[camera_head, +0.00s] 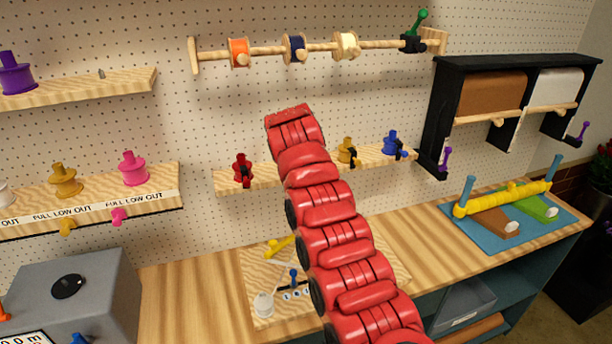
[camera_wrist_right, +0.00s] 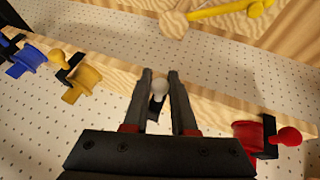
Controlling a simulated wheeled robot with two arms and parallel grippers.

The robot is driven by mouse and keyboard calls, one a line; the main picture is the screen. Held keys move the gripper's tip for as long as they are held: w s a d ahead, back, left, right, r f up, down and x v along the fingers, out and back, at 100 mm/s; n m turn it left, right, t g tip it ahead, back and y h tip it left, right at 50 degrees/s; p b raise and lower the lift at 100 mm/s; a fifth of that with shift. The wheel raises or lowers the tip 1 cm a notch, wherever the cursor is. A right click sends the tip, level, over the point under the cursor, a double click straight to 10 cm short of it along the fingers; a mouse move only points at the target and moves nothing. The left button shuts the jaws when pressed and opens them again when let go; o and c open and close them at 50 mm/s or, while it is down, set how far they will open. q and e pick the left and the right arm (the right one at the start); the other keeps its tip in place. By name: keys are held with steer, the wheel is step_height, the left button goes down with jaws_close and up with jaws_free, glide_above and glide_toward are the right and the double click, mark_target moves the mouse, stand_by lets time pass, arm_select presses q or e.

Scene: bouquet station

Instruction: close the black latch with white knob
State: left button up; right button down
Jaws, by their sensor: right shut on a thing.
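The white knob (camera_wrist_right: 160,88) of the black latch (camera_wrist_right: 156,106) shows in the right wrist view, at the edge of the wooden shelf. My right gripper (camera_wrist_right: 161,80) has its two dark fingers on either side of the knob and is shut on it. The latch's exact angle is hard to tell, since the fingers cover much of it. In the head view my red right arm hides the white knob, the latch and the gripper. My left gripper is not in view.
Below is a wooden bench (camera_head: 180,290) with a small board. A rod with spools (camera_head: 238,53) hangs above.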

steer(key=c, duration=1)
jaws_free()
steer(key=shift+w, duration=0.1)
steer(key=shift+s+a+r+b, duration=0.15)
steer(key=shift+s+r+b, duration=0.15)
steer(key=shift+r+b, duration=0.15)
steer(key=v, duration=1.6)
steer(key=shift+r+b, duration=0.15)
steer(key=shift+b, duration=0.2)
